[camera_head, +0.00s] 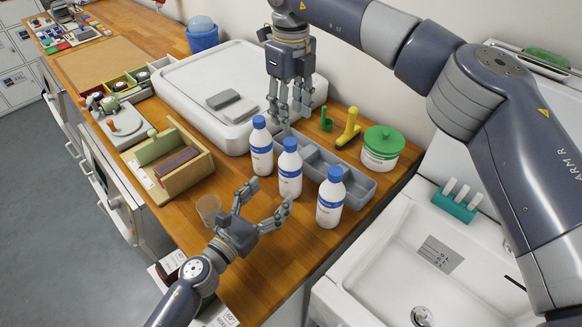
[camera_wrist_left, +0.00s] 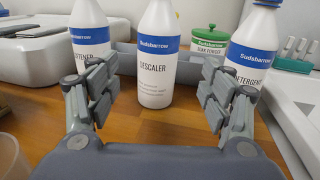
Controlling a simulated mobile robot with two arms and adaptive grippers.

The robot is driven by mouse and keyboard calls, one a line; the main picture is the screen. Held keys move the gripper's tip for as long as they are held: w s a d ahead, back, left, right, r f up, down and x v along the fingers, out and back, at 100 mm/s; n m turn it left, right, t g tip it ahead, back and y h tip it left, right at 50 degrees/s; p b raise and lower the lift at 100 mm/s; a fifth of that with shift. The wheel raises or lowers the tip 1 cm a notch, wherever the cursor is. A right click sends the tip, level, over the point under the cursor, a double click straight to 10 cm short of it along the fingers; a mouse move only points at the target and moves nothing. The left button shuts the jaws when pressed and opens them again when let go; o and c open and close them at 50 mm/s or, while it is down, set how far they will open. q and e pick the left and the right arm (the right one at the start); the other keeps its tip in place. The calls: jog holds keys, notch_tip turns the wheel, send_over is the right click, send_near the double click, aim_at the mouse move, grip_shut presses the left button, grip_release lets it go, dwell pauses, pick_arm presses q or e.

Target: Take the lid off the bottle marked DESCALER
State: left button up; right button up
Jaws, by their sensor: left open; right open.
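The bottle marked DESCALER (camera_wrist_left: 155,62) is white with a blue band and stands upright in the middle of the left wrist view. In the head view it is the middle bottle (camera_head: 290,181) of three, with its blue lid (camera_head: 290,144) on. My left gripper (camera_head: 267,198) is open in front of it, with its fingers to either side in the wrist view and nothing between them. My right gripper (camera_head: 288,108) is open and empty, pointing down behind the bottles. The wrist view cuts off the lid.
A softener bottle (camera_wrist_left: 90,42) and a DETERGENT bottle (camera_wrist_left: 249,50) flank it. Behind are a grey compartment tray (camera_head: 357,183) and a green-lidded soak powder tub (camera_head: 381,156). A clear cup (camera_head: 208,208) stands left of my left gripper. A sink (camera_head: 380,250) lies right.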

aim_at(284, 178)
pick_arm(q)
jog(key=x, duration=0.8)
jog(key=shift+w, duration=0.45)
pick_arm(e)
jog(key=shift+w+f, duration=0.2)
jog(key=shift+w, duration=0.05)
pick_arm(q)
jog(key=shift+w+d, duration=0.35)
jog(key=shift+w, duration=0.05)
pick_arm(e)
jog(key=shift+s+a+r, duration=0.1)
jog(key=shift+s+r, duration=0.05)
jog(key=shift+s, duration=0.05)
pick_arm(q)
jog(key=shift+w, duration=0.1)
jog(key=shift+c, duration=0.5)
pick_arm(e)
jog(key=shift+w, duration=0.1)
